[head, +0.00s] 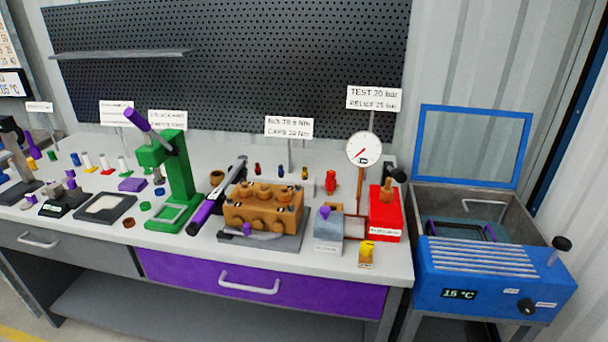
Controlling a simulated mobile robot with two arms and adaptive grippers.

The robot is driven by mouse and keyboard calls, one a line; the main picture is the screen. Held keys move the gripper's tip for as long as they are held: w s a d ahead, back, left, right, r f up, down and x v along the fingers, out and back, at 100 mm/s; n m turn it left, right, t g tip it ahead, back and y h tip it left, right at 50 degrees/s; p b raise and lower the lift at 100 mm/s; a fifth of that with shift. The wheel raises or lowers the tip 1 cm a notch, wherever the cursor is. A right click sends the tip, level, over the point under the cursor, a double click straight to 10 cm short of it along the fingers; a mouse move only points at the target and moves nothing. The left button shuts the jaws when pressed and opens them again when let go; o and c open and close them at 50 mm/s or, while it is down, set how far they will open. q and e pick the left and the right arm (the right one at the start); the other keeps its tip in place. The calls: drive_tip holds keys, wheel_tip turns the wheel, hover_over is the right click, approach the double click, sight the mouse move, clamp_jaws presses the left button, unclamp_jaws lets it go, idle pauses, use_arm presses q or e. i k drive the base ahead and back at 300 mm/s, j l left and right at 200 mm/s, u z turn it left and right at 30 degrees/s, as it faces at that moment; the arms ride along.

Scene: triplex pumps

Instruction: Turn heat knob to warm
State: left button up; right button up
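The blue heated tank (475,270) stands at the right end of the bench. A small round black knob (526,306) sits on the lower right of its front panel, with small white labels (545,304) beside it that are too small to read. Which way the knob points is too small to tell. The dark display (459,294) left of the knob reads 15 °C. Neither of my grippers shows in the head view.
The tank's blue-framed lid (473,147) stands raised behind it. A black-topped lever (561,244) rises at its right side. The bench (330,279) to the left holds a red pump (385,215), a gauge (364,149), an orange pump block (262,211) and a green press (178,180).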

sight(526, 307)
drive_tip(key=z, duration=1.3)
